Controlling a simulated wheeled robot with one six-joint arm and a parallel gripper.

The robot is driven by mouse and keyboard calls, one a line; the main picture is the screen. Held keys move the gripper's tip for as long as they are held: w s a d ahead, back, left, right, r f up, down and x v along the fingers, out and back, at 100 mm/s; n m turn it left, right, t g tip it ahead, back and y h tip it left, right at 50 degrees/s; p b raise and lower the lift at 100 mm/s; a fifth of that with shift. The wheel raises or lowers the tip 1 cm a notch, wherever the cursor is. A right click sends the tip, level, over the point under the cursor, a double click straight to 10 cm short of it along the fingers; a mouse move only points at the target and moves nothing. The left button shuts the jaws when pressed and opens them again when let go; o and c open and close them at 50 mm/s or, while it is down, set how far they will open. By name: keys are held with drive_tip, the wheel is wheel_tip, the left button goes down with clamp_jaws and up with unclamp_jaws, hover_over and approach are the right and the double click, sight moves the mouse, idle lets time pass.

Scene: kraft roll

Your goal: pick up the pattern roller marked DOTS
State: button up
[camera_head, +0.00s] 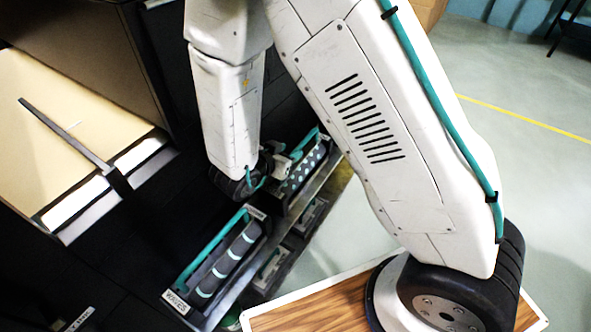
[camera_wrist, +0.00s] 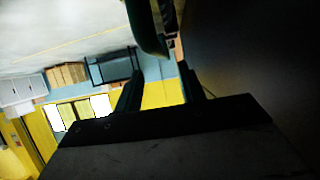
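A dark roller with pale dots (camera_head: 306,172) lies in the upper bay of a rack, beside a teal handle bar. Its label is too small to read. A second roller with pale bands (camera_head: 228,262) lies in the lower bay, with a plate reading WAVES. My gripper (camera_head: 276,168) is at the left of the dotted roller, partly hidden by my wrist. In the wrist view, my gripper's (camera_wrist: 160,80) two fingers stand apart. A dark teal bar (camera_wrist: 146,28) shows just beyond the fingertips; I cannot tell whether it is between them.
Kraft paper (camera_head: 70,125) lies at the left with a dark bar across it. The rack's metal edge (camera_head: 238,290) runs along the rollers, with smaller items beside it. A wooden top (camera_head: 320,308) is at the bottom. Open floor (camera_head: 530,150) lies to the right.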

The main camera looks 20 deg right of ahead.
sight(296, 149)
drive_tip(key=x, duration=0.5)
drive_tip(key=shift+w+d+f, duration=0.1)
drive_tip(key=shift+w+f, duration=0.1)
drive_tip(key=shift+f, duration=0.15)
clamp_jaws()
idle(1.1)
